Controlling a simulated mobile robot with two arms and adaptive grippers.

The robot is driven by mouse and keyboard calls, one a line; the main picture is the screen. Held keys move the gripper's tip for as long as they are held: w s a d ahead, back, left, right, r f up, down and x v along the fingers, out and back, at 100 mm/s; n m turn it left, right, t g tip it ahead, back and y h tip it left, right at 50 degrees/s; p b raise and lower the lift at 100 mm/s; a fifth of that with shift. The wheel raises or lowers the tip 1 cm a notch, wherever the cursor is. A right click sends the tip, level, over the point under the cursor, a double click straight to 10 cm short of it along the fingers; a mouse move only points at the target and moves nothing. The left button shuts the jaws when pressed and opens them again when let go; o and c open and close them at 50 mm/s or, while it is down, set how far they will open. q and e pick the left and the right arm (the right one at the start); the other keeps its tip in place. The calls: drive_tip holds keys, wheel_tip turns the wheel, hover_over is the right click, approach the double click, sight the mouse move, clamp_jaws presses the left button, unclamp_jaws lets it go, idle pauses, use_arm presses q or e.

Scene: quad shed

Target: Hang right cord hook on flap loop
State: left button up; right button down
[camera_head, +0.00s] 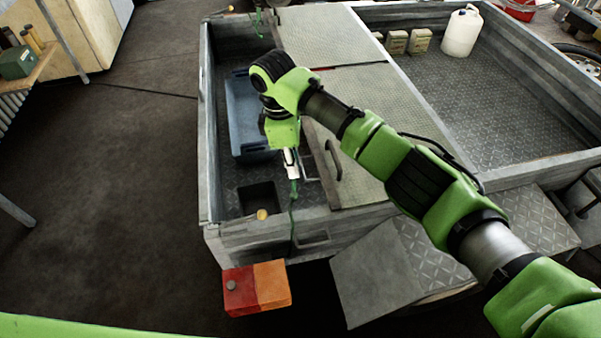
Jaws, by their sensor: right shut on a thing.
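My right gripper (292,172) points down over the near part of the trailer's left compartment. It is shut on the right cord hook, which is mostly hidden by the fingers. A thin green cord (292,215) runs down from the gripper to the near wall of the trailer. A dark curved loop (333,160) stands on the near end of the lid panel, just right of the gripper and apart from it. I cannot tell whether this is the flap loop. My left gripper is not in view.
A blue tray (241,125) lies in the left compartment, beside a dark square recess (255,198). A red and orange lamp (256,287) juts out at the near corner. A white canister (461,32) stands in the far bed. The floor at left is clear.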

drive_tip(key=w+a+f+n+t+y+b, duration=0.15)
drive_tip(key=w+a+n+b, duration=0.4)
drive_tip(key=n, duration=1.55)
drive_tip(key=shift+w+d+f+p, duration=0.35)
drive_tip(key=shift+w+d+p, duration=0.3)
drive_tip(key=shift+d, duration=0.6)
drive_tip(key=shift+w+d+f+p, duration=0.35)
drive_tip(key=shift+w+d+p, duration=0.35)
drive_tip(key=shift+d, duration=0.5)
drive_tip(key=shift+w+d+f+p, duration=0.45)
drive_tip(key=shift+d+p, duration=0.3)
drive_tip(key=shift+d, duration=0.5)
drive_tip(key=shift+r, duration=0.1)
